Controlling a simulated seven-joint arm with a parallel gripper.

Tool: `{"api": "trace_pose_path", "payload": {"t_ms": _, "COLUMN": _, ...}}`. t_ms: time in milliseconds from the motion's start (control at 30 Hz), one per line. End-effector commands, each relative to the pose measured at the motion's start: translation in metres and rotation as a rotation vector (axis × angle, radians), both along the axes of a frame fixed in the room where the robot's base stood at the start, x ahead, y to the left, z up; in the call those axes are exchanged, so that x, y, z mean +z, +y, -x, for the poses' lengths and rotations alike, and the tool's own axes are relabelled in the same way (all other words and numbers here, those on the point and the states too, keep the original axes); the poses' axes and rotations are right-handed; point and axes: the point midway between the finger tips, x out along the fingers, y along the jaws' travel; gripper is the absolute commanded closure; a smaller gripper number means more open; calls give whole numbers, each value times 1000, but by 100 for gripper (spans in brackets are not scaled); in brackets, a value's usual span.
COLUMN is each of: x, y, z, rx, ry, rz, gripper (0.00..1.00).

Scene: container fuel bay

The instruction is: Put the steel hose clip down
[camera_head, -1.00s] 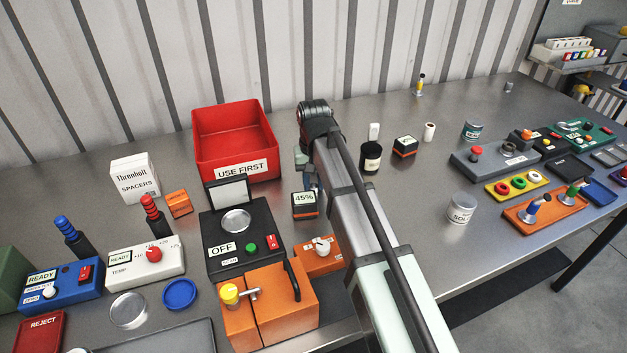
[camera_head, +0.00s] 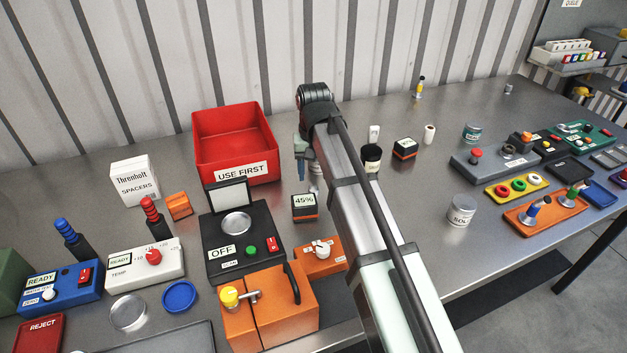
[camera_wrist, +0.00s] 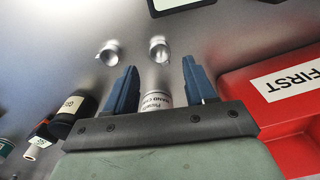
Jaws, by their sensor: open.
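My gripper (camera_wrist: 156,80) is open, with its two blue fingers apart. In the wrist view two small shiny metal pieces are on the steel bench beyond the fingertips: one (camera_wrist: 159,48) ahead of the gap, one (camera_wrist: 108,52) to its left. I cannot tell which, if either, is the steel hose clip. A pale labelled cylinder (camera_wrist: 156,99) shows between the fingers; I cannot tell how far below it is. In the head view my gripper (camera_head: 301,172) is just right of the red bin, partly hidden by my arm.
The red USE FIRST bin (camera_head: 241,169) stands close left of my gripper. A 45% block (camera_head: 304,206) and a dark device marked OFF (camera_head: 222,262) are in front. A dark jar (camera_head: 371,159) stands to the right.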

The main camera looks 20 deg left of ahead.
Motion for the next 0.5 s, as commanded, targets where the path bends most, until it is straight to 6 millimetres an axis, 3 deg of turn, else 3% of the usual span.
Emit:
{"api": "trace_pose_path", "payload": {"t_ms": 200, "x": 40, "y": 1, "z": -1, "rx": 0, "ry": -1, "rz": 0, "gripper": 45}}
{"api": "trace_pose_path", "payload": {"t_ms": 500, "x": 71, "y": 0, "z": 0, "rx": 0, "ry": -1, "rz": 0, "gripper": 44}}
